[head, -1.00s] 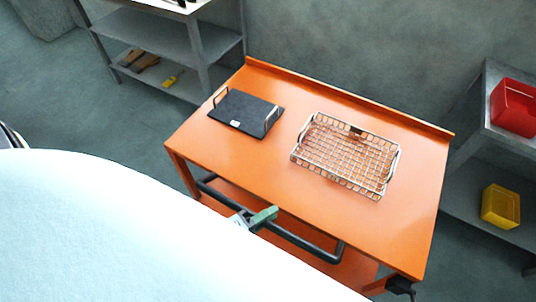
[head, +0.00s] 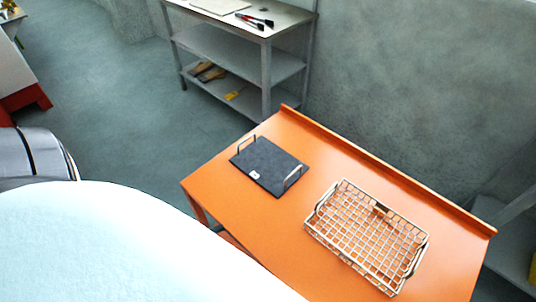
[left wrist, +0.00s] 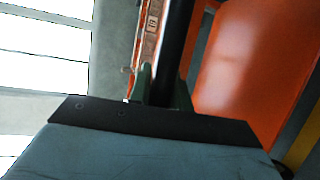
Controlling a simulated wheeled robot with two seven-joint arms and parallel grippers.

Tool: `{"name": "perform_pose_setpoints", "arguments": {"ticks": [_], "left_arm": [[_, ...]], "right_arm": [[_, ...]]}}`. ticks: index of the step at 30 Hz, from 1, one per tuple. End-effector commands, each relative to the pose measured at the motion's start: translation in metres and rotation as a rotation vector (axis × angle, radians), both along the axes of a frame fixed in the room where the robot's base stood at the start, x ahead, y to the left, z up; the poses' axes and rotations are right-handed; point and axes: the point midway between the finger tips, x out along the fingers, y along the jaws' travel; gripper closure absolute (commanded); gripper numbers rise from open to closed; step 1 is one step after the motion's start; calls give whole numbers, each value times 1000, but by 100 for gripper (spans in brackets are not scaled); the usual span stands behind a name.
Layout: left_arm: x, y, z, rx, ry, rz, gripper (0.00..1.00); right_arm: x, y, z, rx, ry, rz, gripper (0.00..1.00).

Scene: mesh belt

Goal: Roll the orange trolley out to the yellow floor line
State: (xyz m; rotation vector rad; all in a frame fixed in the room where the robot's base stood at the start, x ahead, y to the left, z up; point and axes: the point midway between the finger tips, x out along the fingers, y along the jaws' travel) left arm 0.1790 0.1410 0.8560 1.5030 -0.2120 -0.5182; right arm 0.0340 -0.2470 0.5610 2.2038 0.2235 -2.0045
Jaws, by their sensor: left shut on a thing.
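The orange trolley (head: 240,204) fills the lower right of the head view. A dark plate with two handles (head: 268,165) and a wire basket (head: 366,236) rest on its top. Its push handle is hidden in the head view behind a large white surface. In the left wrist view, my left gripper (left wrist: 163,86) has green fingers shut around the dark handle bar (left wrist: 176,42), with an orange trolley panel (left wrist: 252,60) to the right. A yellow strip (left wrist: 299,150) shows at the lower right edge there; I cannot tell whether it is the floor line. My right gripper is not in view.
A grey shelf unit (head: 236,59) with tongs on top stands by the wall, behind the trolley's far left corner. Another grey shelf (head: 512,262) is at the right edge. Open floor (head: 125,120) lies left of the trolley. A red-based unit (head: 24,98) stands far left.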

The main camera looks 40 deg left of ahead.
Motion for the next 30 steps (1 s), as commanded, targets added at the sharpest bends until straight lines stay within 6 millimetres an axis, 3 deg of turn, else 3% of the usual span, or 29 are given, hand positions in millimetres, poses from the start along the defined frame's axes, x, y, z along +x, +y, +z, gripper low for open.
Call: {"name": "perform_pose_setpoints", "arguments": {"ticks": [15, 16, 21, 30], "left_arm": [[-7, -1, -1, 1, 1, -9, 100], [-7, -1, -1, 1, 1, -9, 79], [-7, -1, 0, 1, 1, -8, 59], [-8, 0, 0, 1, 1, -8, 59]], "right_arm": [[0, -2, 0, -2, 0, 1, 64], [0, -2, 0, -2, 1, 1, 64], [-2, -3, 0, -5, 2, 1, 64], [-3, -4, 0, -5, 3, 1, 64]]}}
